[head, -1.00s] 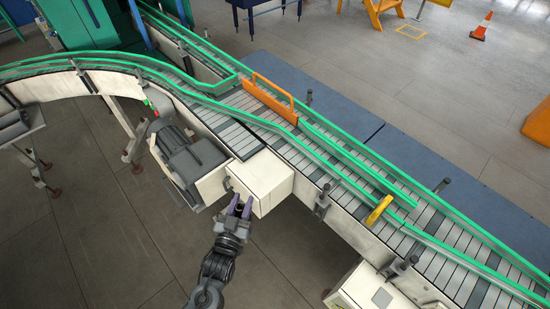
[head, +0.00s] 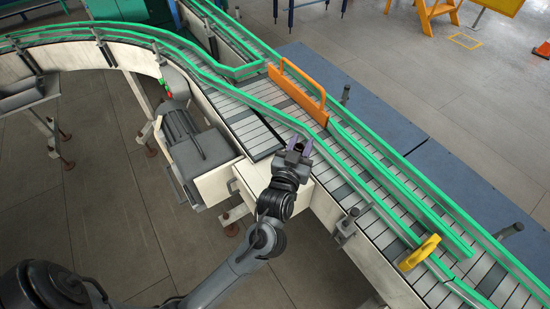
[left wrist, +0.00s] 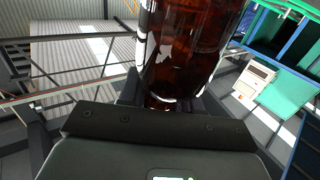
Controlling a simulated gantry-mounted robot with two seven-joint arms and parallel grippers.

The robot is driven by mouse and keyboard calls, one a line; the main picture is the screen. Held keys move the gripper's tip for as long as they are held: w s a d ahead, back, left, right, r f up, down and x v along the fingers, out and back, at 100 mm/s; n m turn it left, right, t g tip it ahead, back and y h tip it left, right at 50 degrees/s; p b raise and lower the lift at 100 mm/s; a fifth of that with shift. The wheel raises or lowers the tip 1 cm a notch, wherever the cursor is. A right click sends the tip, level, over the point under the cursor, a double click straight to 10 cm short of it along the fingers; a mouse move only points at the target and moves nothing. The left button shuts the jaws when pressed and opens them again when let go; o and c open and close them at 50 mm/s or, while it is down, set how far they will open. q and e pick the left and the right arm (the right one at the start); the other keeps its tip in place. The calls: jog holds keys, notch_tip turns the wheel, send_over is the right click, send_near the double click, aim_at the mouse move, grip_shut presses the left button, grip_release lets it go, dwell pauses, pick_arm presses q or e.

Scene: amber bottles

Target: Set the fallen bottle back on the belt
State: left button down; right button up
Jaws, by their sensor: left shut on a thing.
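An amber glass bottle (left wrist: 195,45) fills the upper middle of the left wrist view, with its top cut off by the frame edge. My left gripper (head: 299,147) is shut on it. In the head view the gripper is at the near green rail of the conveyor belt (head: 262,138), above the white box at the belt's near side. The bottle is too small and too hidden there to make out clearly. No other bottle shows on the belt. My right gripper is in neither view.
An orange guard (head: 297,92) stands across the belt's far part, beyond my gripper. A yellow clamp (head: 419,252) sits on the rail to the right. Green rails line the belt, and the slats between them are empty. A grey motor (head: 195,150) is at left.

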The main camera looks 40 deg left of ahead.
pick_arm(q)
jog(key=a+f, duration=0.9)
jog(key=shift+a+f+p, duration=0.25)
jog(key=shift+f+p, duration=0.1)
jog(key=shift+p, duration=0.1)
jog(key=c, duration=0.8)
grip_release()
jog(key=shift+f, duration=0.15)
jog(key=b+v, duration=0.1)
jog(key=v, duration=1.1)
